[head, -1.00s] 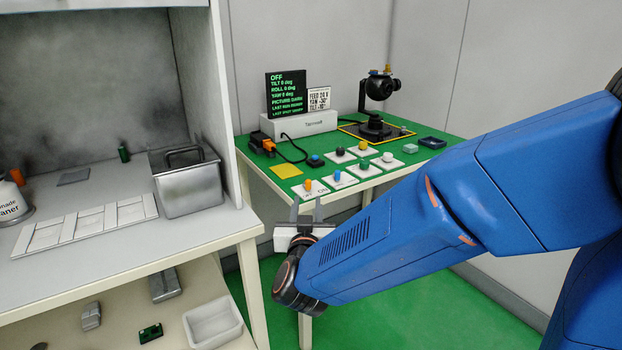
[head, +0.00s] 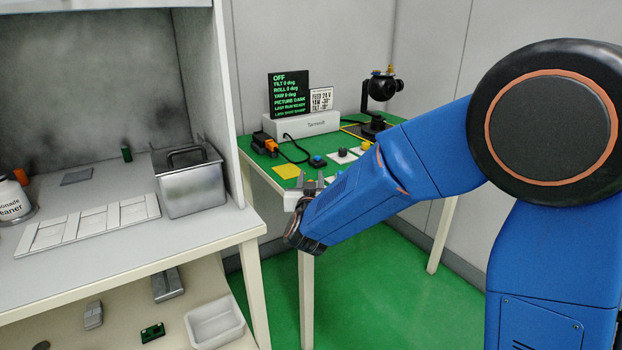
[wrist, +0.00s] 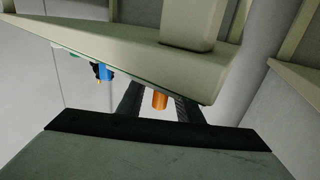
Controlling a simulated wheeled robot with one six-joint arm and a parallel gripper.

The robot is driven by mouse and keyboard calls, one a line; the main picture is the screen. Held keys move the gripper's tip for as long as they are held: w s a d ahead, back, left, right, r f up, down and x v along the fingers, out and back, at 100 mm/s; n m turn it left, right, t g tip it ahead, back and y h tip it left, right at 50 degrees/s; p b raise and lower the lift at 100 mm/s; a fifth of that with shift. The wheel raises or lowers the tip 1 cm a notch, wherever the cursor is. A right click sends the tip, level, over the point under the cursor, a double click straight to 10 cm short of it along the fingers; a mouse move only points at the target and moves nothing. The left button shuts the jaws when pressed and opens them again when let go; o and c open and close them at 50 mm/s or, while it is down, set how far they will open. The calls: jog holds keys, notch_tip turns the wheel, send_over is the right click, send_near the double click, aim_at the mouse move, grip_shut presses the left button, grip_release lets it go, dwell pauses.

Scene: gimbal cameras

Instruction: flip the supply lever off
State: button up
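The orange lever, likely the supply lever, shows in the wrist view (wrist: 160,98) between the two fingers of my gripper (wrist: 158,105). The fingers stand apart on either side of it, and I cannot tell whether they touch it. In the head view my gripper (head: 311,183) is at the front left edge of the green bench (head: 262,162), and my arm hides most of the control row. The lever's exact tilt is hard to tell. The black display (head: 290,94) reads OFF at the top, with tilt, roll and yaw 0 deg and picture dark.
A yellow pad (head: 286,171), an orange-black connector (head: 265,143) and a white power box (head: 306,125) are on the bench. The gimbal camera (head: 382,88) stands behind. A metal bin (head: 190,185) is at left.

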jog(key=shift+w, duration=0.2)
grip_shut()
jog(key=shift+a+m+h, duration=0.1)
jog(key=shift+m+h, duration=0.2)
jog(key=shift+h, duration=0.2)
jog(key=shift+s+m+h, duration=0.1)
jog(key=shift+m+h, duration=0.4)
jog(key=shift+h, duration=0.3)
